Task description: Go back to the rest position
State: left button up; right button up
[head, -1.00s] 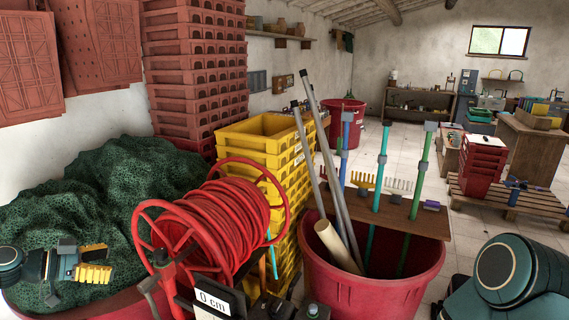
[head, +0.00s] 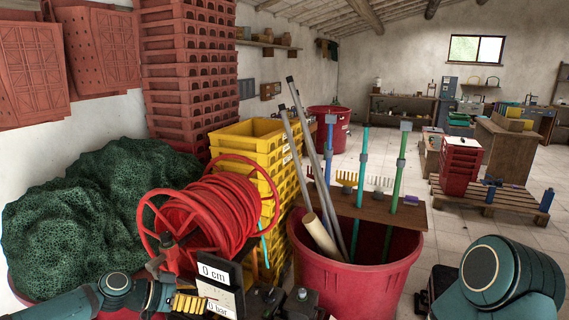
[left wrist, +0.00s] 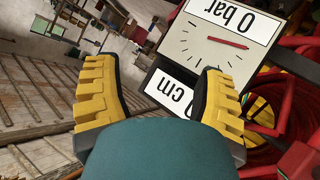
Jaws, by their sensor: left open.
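My left gripper (head: 190,303) is low in the head view, just left of the gauge stand with the "0 cm" sign (head: 214,272). Its yellow fingers are seen partly from the side. In the left wrist view the two padded yellow fingers (left wrist: 158,72) are apart with nothing between them. Beyond them are the "0 bar" gauge (left wrist: 225,42) and the "0 cm" sign, both upside down. I cannot tell the exact gap between fingers and sign. My right gripper is out of view; only a teal part of my right arm shows at the lower right of the head view.
A red hose reel (head: 205,215) stands right behind the gauge. Green netting (head: 90,210) is piled left. Yellow crates (head: 262,140) and a red tub (head: 370,275) with poles stand beyond. Open floor (head: 480,240) lies right, before a pallet with red crates (head: 461,165).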

pick_arm(q)
jog(key=s+d+f+n+g+y, duration=0.1)
jog(key=s+d+f+n+g, duration=0.1)
jog(key=s+d+f, duration=0.5)
jog(key=s+d+f+n+g+y, duration=0.1)
jog(key=s+d+f+n, duration=0.1)
jog(key=d+f, duration=0.6)
jog(key=s+a+f+n+y, duration=0.1)
jog(key=s+f+n+y, duration=0.1)
jog(key=s, duration=0.5)
jog(key=s+a+f+n+y+b, duration=0.1)
jog(key=s+f+n+y, duration=0.2)
jog(key=s, duration=0.4)
jog(key=shift+f+n, duration=0.3)
jog(key=shift+f, duration=0.55)
